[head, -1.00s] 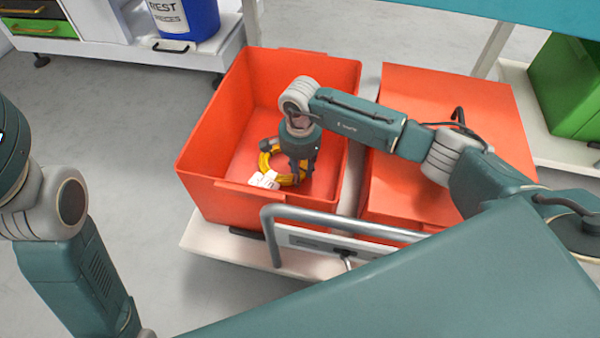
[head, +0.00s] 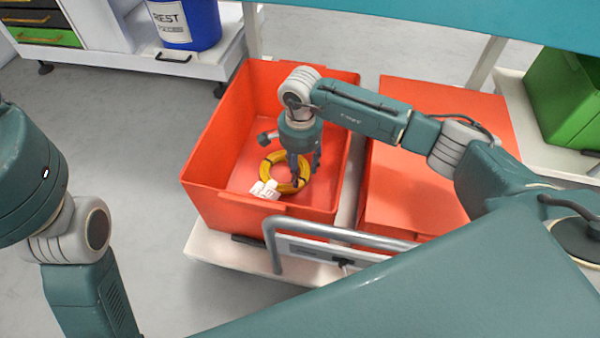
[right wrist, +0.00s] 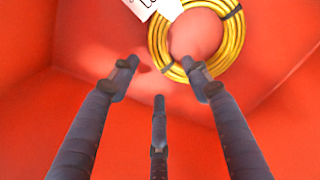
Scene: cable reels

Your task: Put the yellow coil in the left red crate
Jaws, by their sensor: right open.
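The yellow coil (head: 270,165) with a white tag (head: 265,189) lies inside the left red crate (head: 215,165), on or near its floor. My right gripper (head: 303,178) points down into this crate, over the coil's right side. In the right wrist view the coil (right wrist: 237,45) is at the top, and the fingers of my right gripper (right wrist: 163,85) are spread with nothing between them. One fingertip overlaps the coil's lower edge in that view; I cannot tell whether it touches. My left arm shows at the left edge, but its gripper is out of the picture.
A second red crate (head: 410,195) stands to the right on the same pale cart, with a grey handle bar (head: 340,232) in front. A blue bin (head: 187,22) stands behind left, a green crate (head: 566,85) at right. Bare floor lies left of the cart.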

